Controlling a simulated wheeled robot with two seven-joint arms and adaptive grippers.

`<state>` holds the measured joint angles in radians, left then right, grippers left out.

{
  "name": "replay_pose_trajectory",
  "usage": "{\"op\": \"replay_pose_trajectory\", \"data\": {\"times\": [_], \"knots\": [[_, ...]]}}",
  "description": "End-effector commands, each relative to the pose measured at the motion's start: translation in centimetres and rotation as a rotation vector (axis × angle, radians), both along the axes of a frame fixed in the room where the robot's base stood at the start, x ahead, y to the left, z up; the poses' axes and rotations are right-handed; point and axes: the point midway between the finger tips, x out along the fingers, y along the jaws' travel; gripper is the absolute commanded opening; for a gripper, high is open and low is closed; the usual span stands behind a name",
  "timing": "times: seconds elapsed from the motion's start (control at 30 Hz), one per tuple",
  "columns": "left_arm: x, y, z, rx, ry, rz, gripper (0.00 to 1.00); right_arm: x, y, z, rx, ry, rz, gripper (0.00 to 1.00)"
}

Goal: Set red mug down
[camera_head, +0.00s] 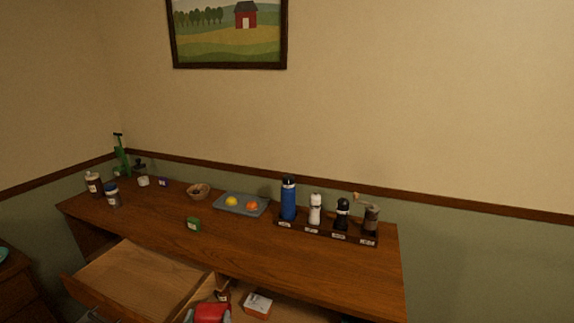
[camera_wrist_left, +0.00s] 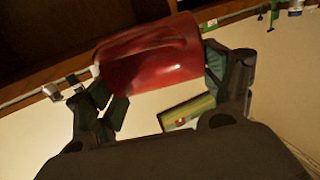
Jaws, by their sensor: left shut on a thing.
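The red mug (camera_head: 211,312) shows at the bottom edge of the head view, in front of the wooden counter and partly cut off. In the left wrist view the mug (camera_wrist_left: 150,55) lies sideways across the picture between the two dark fingers of my left gripper (camera_wrist_left: 160,78). The gripper is shut on the mug, with a finger at each end of it as seen there. In the head view only a little of this gripper shows around the mug. My right gripper is in neither view.
A white and orange box (camera_head: 257,305) lies in an open space below the counter (camera_head: 300,263). A green tin (camera_head: 194,224), a tray (camera_head: 233,210) with fruit, and a rack (camera_head: 312,231) of bottles stand on the counter.

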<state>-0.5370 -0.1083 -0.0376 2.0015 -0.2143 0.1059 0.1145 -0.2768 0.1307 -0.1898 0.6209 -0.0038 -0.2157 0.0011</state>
Motion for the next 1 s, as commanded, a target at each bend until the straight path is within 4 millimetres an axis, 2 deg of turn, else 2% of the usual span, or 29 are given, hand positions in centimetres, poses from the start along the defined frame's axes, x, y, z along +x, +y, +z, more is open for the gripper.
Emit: {"op": "replay_pose_trajectory", "data": {"times": [0.47,0.77,1.0], "knots": [[-0.1,0.0,-0.1,-0.002,-0.002,-0.001,0.49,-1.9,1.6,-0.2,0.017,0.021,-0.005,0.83],[-0.1,0.0,0.0,-0.002,-0.001,-0.002,0.49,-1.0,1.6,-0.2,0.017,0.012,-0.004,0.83],[-0.1,0.0,-0.1,-0.001,-0.001,-0.002,0.49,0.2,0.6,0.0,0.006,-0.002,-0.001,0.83]]}}
